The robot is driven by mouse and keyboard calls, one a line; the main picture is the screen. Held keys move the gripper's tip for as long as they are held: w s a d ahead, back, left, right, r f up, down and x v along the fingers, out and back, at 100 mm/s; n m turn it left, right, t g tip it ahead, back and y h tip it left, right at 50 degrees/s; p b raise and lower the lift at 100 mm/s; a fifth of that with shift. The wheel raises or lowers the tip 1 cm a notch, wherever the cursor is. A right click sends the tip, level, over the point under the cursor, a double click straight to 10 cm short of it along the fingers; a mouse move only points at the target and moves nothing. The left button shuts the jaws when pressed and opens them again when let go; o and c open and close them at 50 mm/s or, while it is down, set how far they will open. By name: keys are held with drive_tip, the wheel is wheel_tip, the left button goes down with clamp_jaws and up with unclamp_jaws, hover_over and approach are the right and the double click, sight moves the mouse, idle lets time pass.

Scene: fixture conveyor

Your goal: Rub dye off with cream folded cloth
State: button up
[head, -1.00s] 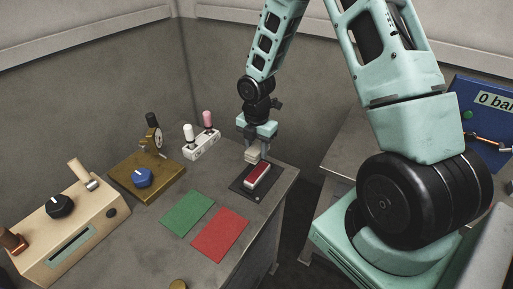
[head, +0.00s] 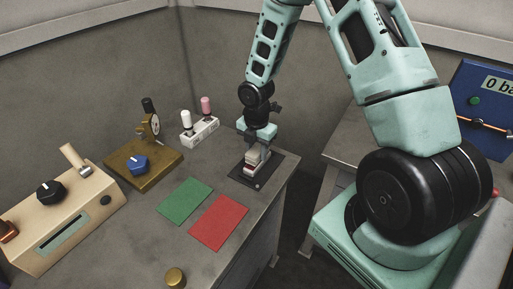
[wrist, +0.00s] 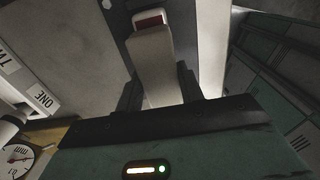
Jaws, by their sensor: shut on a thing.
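My gripper (head: 258,143) is shut on the cream folded cloth (head: 253,157) and holds it low over the dark plate (head: 267,177) at the bench's right end. A pale block (head: 247,170) lies on that plate, mostly covered by the cloth and gripper in the head view. In the wrist view the cloth (wrist: 155,62) runs out from between the dark fingers (wrist: 158,90). A strip of red dye (wrist: 148,20) shows on the block just beyond the cloth's end. The cloth looks on or just above the block; I cannot tell contact.
A green mat (head: 185,200) and a red mat (head: 219,222) lie nearby. A dial gauge on a brass base (head: 150,160), a white box with two knobs (head: 200,131), a cream control box (head: 75,215) and a brass knob (head: 175,277) stand around. Gap right of the bench.

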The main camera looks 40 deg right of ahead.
drive_tip(key=shift+f+b, duration=0.3)
drive_tip(key=shift+f, duration=0.35)
idle(0.5)
drive_tip(key=shift+d+r, duration=0.1)
drive_tip(key=shift+w+d+p, duration=0.2)
drive_tip(key=shift+d+p, duration=0.15)
drive_tip(key=shift+w+d+p, duration=0.25)
drive_tip(key=shift+d+p, duration=0.1)
drive_tip(key=shift+d, duration=0.4)
drive_tip(key=shift+a, duration=0.15)
drive_tip(key=shift+s+a+b, duration=0.2)
drive_tip(key=shift+s+a, duration=0.1)
drive_tip(key=shift+a, duration=0.45)
drive_tip(key=shift+s+a+b, duration=0.15)
drive_tip(key=shift+s+a, duration=0.15)
drive_tip(key=shift+a, duration=0.45)
drive_tip(key=shift+s+a+b, duration=0.2)
drive_tip(key=shift+s+a, duration=0.1)
drive_tip(key=shift+a, duration=0.45)
drive_tip(key=shift+w+d+p, duration=0.3)
drive_tip(key=shift+d+p, duration=0.15)
drive_tip(key=shift+d, duration=0.35)
drive_tip(key=shift+w+d+p, duration=0.25)
drive_tip(key=shift+d+p, duration=0.2)
drive_tip(key=shift+d, duration=0.35)
drive_tip(key=shift+w+d+p, duration=0.3)
drive_tip(key=shift+d+p, duration=0.15)
drive_tip(key=shift+d, duration=0.35)
drive_tip(key=shift+a, duration=0.1)
